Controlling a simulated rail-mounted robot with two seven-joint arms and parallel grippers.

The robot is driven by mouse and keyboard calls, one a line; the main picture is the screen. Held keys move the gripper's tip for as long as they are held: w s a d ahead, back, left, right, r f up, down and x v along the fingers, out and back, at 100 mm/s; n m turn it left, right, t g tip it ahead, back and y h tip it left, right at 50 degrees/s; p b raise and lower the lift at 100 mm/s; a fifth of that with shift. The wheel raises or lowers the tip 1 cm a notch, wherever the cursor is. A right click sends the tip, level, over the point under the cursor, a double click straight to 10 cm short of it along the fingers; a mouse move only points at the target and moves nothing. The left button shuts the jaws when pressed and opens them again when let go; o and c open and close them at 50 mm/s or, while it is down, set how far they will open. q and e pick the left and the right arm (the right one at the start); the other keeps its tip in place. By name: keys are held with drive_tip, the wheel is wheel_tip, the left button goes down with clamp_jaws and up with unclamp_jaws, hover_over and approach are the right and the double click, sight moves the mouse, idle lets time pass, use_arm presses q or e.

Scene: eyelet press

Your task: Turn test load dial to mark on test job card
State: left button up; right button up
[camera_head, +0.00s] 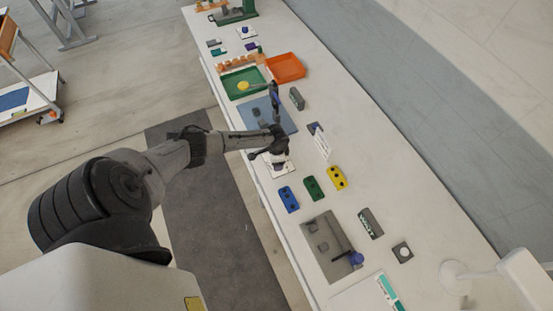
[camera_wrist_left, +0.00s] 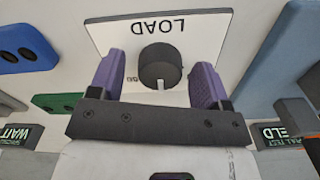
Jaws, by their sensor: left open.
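The load dial (camera_wrist_left: 160,62) is a dark round knob on a white plate (camera_wrist_left: 208,38) lettered LOAD in the left wrist view. A light mark shows on the knob's side nearest the gripper body. My left gripper (camera_wrist_left: 157,80) is open, with one purple finger on each side of the knob; gaps show, and I cannot tell its exact height over the knob. In the head view my left gripper (camera_head: 274,158) is over the white plate (camera_head: 284,171) and hides the dial. A small white upright card (camera_head: 322,143) stands to its right, its print unreadable; it may be the job card.
Blue (camera_head: 288,199), green (camera_head: 314,188) and yellow (camera_head: 337,178) blocks with holes lie nearby. A blue mat (camera_head: 287,118), green tray (camera_head: 231,88) and orange tray (camera_head: 286,67) lie farther along the bench. A grey plate with a blue knob (camera_head: 356,259) is nearer.

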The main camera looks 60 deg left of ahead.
use_arm(q)
wheel_tip(320, 180, up, 14)
drive_tip(key=shift+p, duration=0.4)
drive_tip(key=shift+f, duration=0.1)
idle(0.6)
